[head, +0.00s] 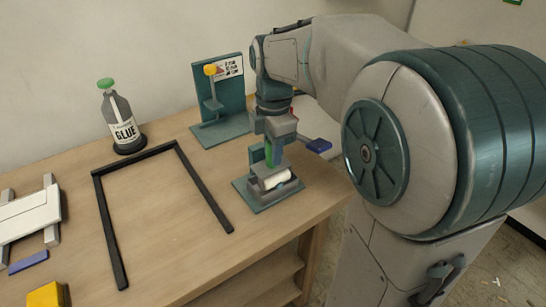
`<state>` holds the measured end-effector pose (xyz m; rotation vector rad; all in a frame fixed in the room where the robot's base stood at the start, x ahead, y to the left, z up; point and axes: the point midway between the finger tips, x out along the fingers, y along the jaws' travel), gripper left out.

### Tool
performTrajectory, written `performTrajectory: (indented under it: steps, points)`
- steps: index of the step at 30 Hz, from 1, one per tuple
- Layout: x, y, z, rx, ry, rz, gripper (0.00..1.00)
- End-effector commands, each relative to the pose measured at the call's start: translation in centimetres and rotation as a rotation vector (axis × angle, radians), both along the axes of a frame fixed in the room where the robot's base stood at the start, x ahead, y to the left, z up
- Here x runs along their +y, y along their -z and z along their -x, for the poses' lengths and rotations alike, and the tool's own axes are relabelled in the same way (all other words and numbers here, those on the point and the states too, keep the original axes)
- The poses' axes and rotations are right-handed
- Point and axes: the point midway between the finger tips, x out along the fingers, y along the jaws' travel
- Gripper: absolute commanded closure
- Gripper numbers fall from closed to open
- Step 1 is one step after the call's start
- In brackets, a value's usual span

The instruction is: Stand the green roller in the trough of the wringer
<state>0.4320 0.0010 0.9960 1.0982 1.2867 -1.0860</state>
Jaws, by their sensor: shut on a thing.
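The wringer stands near the right edge of the table, with a teal base plate (240,190), a teal upright and a white cylinder low at its front. My gripper (275,147) points down just over the wringer. It is shut on the green roller (272,154), which shows as an upright green piece below the jaws. The roller's lower end is close to the wringer's grey body; I cannot tell whether it touches or sits in the trough. The trough itself is hidden.
A blue piece (318,145) shows right of my gripper. A teal stand (222,118) with a yellow knob is behind. A glue bottle (120,122), a black frame (108,230), a white rack (28,215) and a yellow block (46,295) lie left. The table inside the frame is clear.

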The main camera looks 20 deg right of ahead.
Motion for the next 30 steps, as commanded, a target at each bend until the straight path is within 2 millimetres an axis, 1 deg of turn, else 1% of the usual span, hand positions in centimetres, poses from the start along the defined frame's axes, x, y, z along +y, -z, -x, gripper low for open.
performTrajectory:
  steps: [1, 4, 11, 23, 26, 27, 29, 30]
  points:
    - [0.0, 1.0, 0.1, 0.003, 0.001, -0.001, 1.0]
    - [-0.1, 2.0, 0.0, 0.002, 0.001, 0.0, 1.0]
    - [-0.1, 2.0, 0.0, 0.0, 0.003, 0.0, 1.0]
    - [-0.1, 3.5, 0.1, 0.005, 0.003, 0.0, 1.0]
    - [-0.1, 3.5, 0.1, 0.007, 0.003, 0.0, 1.0]
    - [-0.1, 3.6, 0.1, 0.009, 0.003, -0.001, 0.71]
    - [-0.1, 3.6, 0.1, 0.009, 0.003, -0.001, 0.54]
    - [-0.1, 3.6, 0.1, 0.008, 0.003, -0.001, 0.54]
